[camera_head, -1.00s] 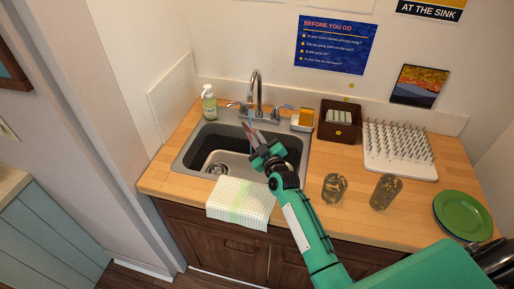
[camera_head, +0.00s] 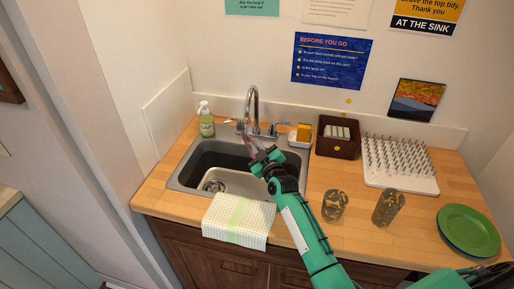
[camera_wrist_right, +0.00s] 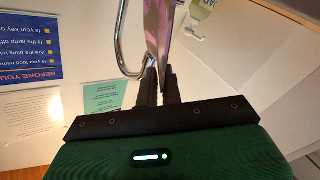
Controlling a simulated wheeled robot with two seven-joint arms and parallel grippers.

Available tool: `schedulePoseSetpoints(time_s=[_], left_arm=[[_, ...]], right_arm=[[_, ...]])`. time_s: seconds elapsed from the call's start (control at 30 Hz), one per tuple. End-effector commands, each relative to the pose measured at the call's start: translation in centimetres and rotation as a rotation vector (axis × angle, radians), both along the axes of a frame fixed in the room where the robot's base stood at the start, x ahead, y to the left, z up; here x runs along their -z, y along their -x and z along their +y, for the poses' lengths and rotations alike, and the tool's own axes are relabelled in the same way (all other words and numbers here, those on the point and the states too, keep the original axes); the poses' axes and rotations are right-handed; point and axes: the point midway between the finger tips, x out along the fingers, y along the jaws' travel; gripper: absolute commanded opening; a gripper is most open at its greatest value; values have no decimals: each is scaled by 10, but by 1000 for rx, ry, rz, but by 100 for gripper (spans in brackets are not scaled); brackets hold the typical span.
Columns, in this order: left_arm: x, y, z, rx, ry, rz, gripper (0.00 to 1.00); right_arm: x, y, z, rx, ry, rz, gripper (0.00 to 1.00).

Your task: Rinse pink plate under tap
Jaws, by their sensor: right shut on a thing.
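The pink plate (camera_head: 250,144) is seen nearly edge-on in the head view, tilted up over the sink below the tap. It also shows as a narrow pink strip in the right wrist view (camera_wrist_right: 158,24). My right gripper (camera_head: 257,153) is shut on its edge, with its fingers on both sides of the plate in the wrist view (camera_wrist_right: 160,82). The tap (camera_head: 252,98) arches above the sink basin (camera_head: 228,183). I cannot tell whether water is running. My left gripper is out of view.
A soap bottle (camera_head: 206,120) stands left of the tap, and a sponge holder (camera_head: 300,139) right of it. A cloth (camera_head: 238,222) hangs over the front edge. Two glasses (camera_head: 334,205) (camera_head: 389,207), a drying rack (camera_head: 400,180) and green plates (camera_head: 468,231) stand on the right.

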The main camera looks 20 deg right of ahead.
Motion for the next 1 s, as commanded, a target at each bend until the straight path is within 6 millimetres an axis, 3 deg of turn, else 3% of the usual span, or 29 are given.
schedulePoseSetpoints(time_s=[1.0], left_arm=[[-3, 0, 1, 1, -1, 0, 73]], right_arm=[[-2, 4, -8, 0, 0, -4, 0]])
